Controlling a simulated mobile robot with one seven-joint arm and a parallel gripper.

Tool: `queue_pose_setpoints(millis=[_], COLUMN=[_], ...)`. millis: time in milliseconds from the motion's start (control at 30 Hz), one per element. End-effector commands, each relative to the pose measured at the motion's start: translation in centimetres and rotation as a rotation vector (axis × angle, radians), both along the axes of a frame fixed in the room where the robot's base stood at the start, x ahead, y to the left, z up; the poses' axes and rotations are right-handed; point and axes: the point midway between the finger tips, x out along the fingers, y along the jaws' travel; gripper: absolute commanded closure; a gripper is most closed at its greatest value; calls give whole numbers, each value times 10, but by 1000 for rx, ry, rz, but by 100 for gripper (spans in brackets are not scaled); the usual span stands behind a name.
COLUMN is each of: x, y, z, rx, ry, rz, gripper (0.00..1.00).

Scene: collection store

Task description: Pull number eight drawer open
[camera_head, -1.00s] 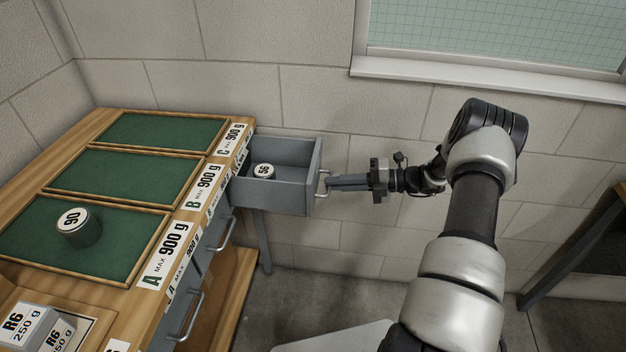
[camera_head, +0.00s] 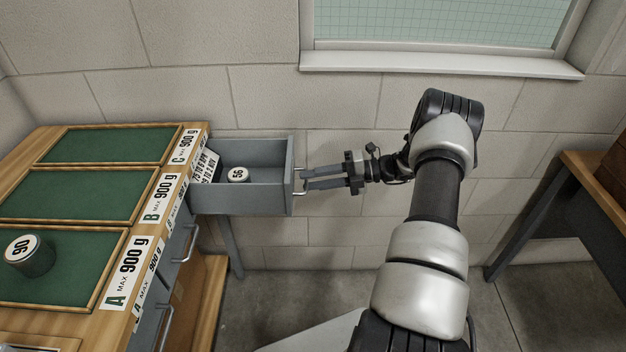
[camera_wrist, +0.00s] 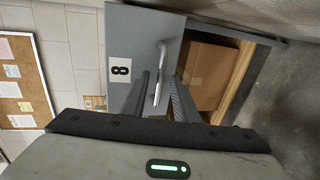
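The number eight drawer (camera_head: 245,201) is a grey drawer pulled well out of the right side of the wooden counter. Its front (camera_wrist: 123,48) carries a white label with a black 8 in the wrist view. A bar handle (camera_wrist: 161,62) is fixed to this front. Inside the drawer lie a round tin marked 56 (camera_head: 238,175) and a white printed card (camera_head: 206,165). My gripper (camera_head: 303,179) is level with the handle, fingers spread apart. In the wrist view the handle lies between the two fingers, with gaps visible, so it is not gripped.
The counter top (camera_head: 100,150) has green panels marked A, B and C and a tin marked 90 (camera_head: 30,257). More grey drawers with handles sit below. A brown box (camera_wrist: 207,75) shows beside the drawer front. A second table (camera_head: 575,175) stands at right.

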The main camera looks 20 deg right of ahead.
Motion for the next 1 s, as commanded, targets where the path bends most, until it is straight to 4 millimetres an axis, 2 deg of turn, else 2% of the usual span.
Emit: queue_pose_setpoints(millis=[233,367,467,800,1000], x=[0,-4,-11,-42,-56], y=[-1,-12,-28,-104,-138], z=[1,3,7,24,31], rx=[0,-1,-2,-2,-1], ry=[-1,-1,0,-1,0], rz=[-1,-2,-4,-4,-2], gripper=[73,73,73,73,73])
